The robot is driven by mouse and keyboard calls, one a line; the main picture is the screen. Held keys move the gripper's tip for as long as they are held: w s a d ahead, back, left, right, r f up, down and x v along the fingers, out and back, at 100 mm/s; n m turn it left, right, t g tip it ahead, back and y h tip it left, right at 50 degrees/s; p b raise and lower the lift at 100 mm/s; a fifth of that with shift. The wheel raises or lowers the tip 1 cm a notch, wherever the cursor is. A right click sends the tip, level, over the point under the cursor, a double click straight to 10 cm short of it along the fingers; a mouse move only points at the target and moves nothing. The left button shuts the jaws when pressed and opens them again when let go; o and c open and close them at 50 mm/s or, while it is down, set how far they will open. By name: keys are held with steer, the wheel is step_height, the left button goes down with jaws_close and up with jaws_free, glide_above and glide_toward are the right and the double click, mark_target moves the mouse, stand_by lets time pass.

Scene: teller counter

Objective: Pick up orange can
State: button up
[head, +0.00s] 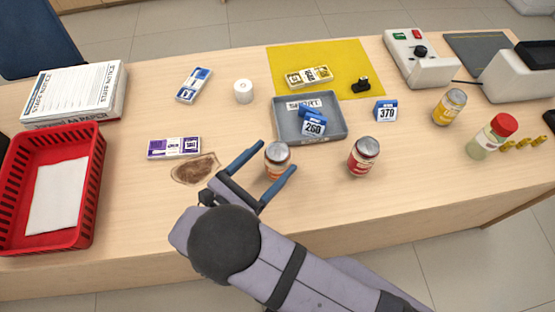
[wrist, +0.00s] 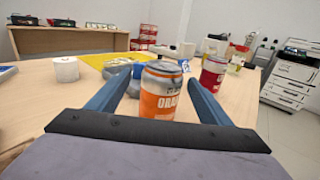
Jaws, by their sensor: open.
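The orange can (head: 277,160) stands upright on the counter, with a grey lid and an orange and white label. In the wrist view the orange can (wrist: 160,92) is between the two blue fingers, with "ORA" readable on its label. My gripper (head: 272,158) is open, one finger on each side of the can. It also shows in the wrist view (wrist: 156,85), where gaps appear between the fingers and the can. The fingers do not visibly press on it. The can's lower part is partly hidden by the gripper's dark palm bar in the wrist view.
A red can (head: 363,157) stands right of the orange can. A grey tray (head: 330,133) holding a blue tag is just behind. A purple-and-white bundle (head: 173,148) and brown stain (head: 195,168) lie left. A yellow can (head: 449,107) and red-capped jar (head: 492,137) stand far right.

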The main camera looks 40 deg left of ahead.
mark_target(286, 149)
steer(key=shift+w+d+r+p, duration=0.15)
steer(key=shift+w+p, duration=0.2)
steer(key=shift+w, duration=0.55)
steer(key=shift+w+d+f+p, duration=0.15)
steer(key=shift+w+p, duration=0.15)
steer(key=shift+w, duration=0.6)
steer(key=shift+w+d+r+p, duration=0.15)
steer(key=shift+w+p, duration=0.2)
steer(key=shift+w, duration=1)
steer(key=c, duration=1.4)
steer(key=shift+r+b, duration=0.35)
steer(key=shift+r, duration=4.6)
